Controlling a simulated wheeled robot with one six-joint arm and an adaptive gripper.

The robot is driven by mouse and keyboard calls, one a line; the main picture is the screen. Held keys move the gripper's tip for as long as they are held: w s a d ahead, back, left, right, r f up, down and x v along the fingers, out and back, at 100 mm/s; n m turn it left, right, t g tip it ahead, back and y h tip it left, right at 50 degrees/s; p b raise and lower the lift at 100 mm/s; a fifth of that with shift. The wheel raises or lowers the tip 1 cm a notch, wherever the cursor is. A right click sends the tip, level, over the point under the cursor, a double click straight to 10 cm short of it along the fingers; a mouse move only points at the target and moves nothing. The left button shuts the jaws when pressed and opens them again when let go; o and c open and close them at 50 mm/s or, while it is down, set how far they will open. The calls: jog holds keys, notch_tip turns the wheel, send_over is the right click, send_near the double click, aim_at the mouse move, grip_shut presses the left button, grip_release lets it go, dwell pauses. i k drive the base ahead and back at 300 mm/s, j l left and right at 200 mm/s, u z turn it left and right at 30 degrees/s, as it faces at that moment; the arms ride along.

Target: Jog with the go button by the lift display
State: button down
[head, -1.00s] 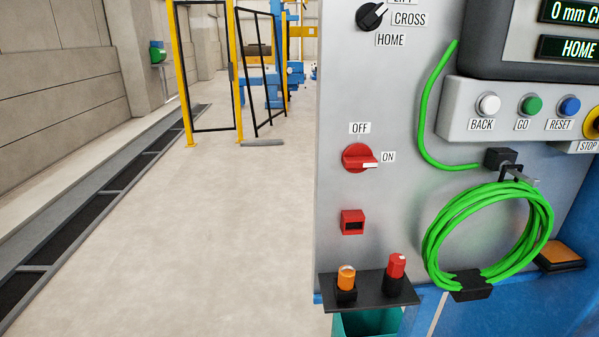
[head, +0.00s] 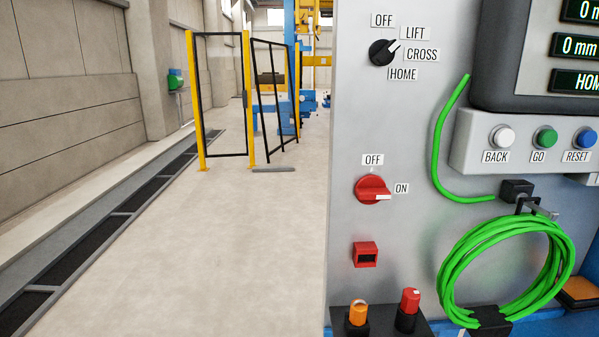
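The green GO button (head: 545,138) is on a light grey button strip (head: 468,140) at the right of the head view, between the white BACK button (head: 503,136) and the blue RESET button (head: 585,139). Above the strip is a dark display unit (head: 520,85) with green readouts (head: 580,46), cut off by the right edge. One line reads 0 mm and the lowest begins HOM. A black selector knob (head: 383,52) stands among the labels OFF, LIFT, CROSS and HOME. A red switch (head: 373,189) has its handle toward ON. My gripper is not in view.
A coiled green cable (head: 452,262) hangs below the strip. A small dark shelf (head: 420,329) holds an orange-topped and a red-topped piece. A red socket (head: 365,254) is above it. Yellow-posted fence panels (head: 249,95) stand back left. The floor (head: 220,240) left of the cabinet is clear.

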aim_at(548, 137)
jog(key=i+l, duration=0.3)
jog(key=l, duration=0.15)
jog(key=i+l, duration=0.6)
jog(key=l, duration=0.25)
jog(key=i+u, duration=0.05)
